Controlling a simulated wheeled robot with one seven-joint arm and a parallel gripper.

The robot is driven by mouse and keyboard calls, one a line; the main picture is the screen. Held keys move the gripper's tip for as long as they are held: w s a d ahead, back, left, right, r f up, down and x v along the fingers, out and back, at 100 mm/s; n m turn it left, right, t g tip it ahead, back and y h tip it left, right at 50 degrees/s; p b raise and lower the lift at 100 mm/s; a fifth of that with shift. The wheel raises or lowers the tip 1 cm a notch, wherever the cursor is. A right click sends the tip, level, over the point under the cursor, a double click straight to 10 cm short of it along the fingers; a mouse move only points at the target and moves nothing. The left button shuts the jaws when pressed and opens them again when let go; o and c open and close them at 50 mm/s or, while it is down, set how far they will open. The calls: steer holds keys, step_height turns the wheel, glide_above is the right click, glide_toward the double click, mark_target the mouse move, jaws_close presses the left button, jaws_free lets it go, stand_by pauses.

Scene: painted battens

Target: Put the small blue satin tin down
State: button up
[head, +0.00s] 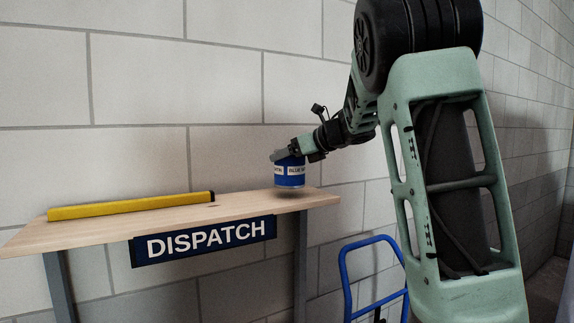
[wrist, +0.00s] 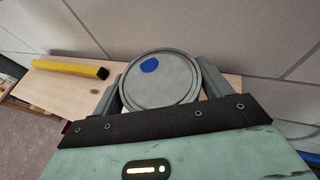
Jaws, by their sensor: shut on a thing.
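The small blue satin tin (head: 290,173) is a blue can with a pale label band, upright at the right end of the wooden dispatch bench (head: 240,206). My gripper (head: 288,155) is shut on it near its top. A shadow lies on the bench below the tin, and the tin looks slightly above the surface. In the wrist view the tin's grey lid (wrist: 160,82) with a blue paint spot sits between my two fingers. The tin's underside is hidden there.
A yellow batten (head: 130,206) with a black end lies along the bench's left and middle. A DISPATCH sign (head: 205,241) hangs on the front edge. A blue hand truck (head: 372,270) stands right of the bench. A block wall is close behind.

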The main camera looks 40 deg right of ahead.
steer(key=shift+f, duration=1.3)
steer(key=shift+f, duration=0.15)
steer(key=o, duration=1.4)
steer(key=b+v, duration=0.2)
steer(key=v, duration=1)
